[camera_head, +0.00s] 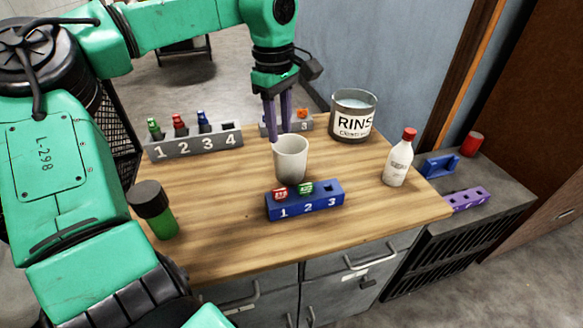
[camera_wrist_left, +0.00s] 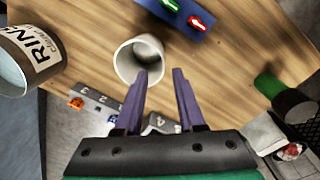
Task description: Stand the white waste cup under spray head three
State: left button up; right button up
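The white waste cup (camera_head: 291,160) stands upright on the wooden table, behind a blue block; in the wrist view (camera_wrist_left: 127,64) I look into its mouth. My left gripper (camera_head: 279,138) points down at the cup's far left rim. Its two purple fingers are apart with nothing between them; in the wrist view (camera_wrist_left: 165,72) one fingertip overlaps the rim. I cannot tell whether it touches. The blue block (camera_head: 305,207) is marked 1, 2, 3, with a red piece at 1, a green one at 2 and a dark opening at 3. No spray head is clearly identifiable. My right gripper is out of view.
A grey rack (camera_head: 195,143) marked 1 to 4 holds green, red and blue pieces. Another grey rack (camera_head: 304,126) stands behind the cup. A rinse tin (camera_head: 352,122), a white bottle with red cap (camera_head: 398,164) and a green bottle with dark cap (camera_head: 160,223) also stand on the table.

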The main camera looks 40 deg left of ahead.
pick_arm(q)
send_over(282, 182)
notch_tip(282, 182, down, 11)
jog(key=shift+s+a+f+p, duration=0.1)
jog(key=shift+p, duration=0.35)
grip_shut()
dwell(1.0)
